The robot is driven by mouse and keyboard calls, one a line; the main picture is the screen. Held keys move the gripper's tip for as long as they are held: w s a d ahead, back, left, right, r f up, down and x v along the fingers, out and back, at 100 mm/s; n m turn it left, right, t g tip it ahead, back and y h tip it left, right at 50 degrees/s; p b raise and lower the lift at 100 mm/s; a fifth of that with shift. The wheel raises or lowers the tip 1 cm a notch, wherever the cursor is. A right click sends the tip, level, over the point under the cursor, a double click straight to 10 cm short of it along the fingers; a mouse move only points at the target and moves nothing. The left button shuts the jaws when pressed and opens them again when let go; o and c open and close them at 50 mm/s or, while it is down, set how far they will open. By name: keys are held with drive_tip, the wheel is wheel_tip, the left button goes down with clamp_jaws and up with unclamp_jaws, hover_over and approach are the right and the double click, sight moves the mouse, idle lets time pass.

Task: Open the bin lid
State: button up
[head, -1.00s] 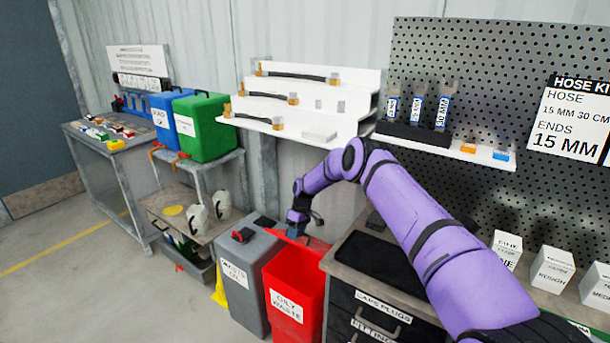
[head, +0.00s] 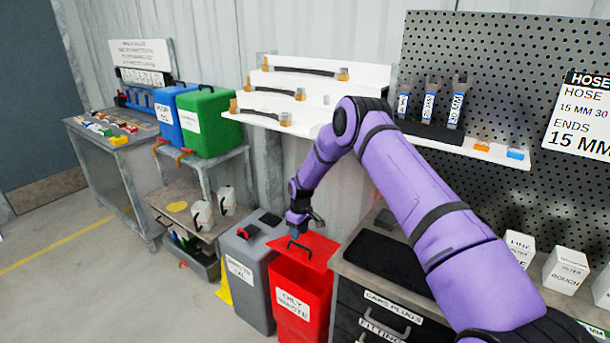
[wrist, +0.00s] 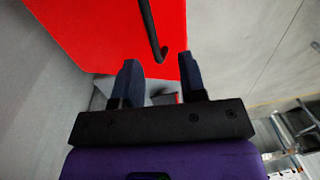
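The red oily waste bin (head: 318,306) stands between a grey bin and a dark drawer cabinet. Its red lid (head: 318,250) has a black bar handle (head: 300,247) on top. The lid looks at a slant to the bin; how far it stands up I cannot tell. My gripper (head: 297,232) is just above the lid, by the handle. In the wrist view my gripper (wrist: 161,82) has its two dark fingers apart, with nothing held between them. The handle (wrist: 152,30) runs in from the top and ends just ahead of the fingers, over the red lid (wrist: 100,35).
The grey bin (head: 248,285) stands close on the left. The drawer cabinet (head: 375,310) is close on the right. White shelves (head: 290,95) with hoses hang above. A low table (head: 165,205) is farther left. Open floor (head: 110,290) lies front left.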

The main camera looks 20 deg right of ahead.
drive_tip(key=s+r, duration=0.2)
drive_tip(key=r, duration=1.1)
drive_tip(key=s+d+r+m+t, duration=0.1)
drive_tip(key=s+r, duration=0.1)
drive_tip(key=r, duration=1)
drive_tip(key=shift+s+r+h, duration=0.15)
drive_tip(key=shift+r+h, duration=0.15)
drive_tip(key=shift+r, duration=0.1)
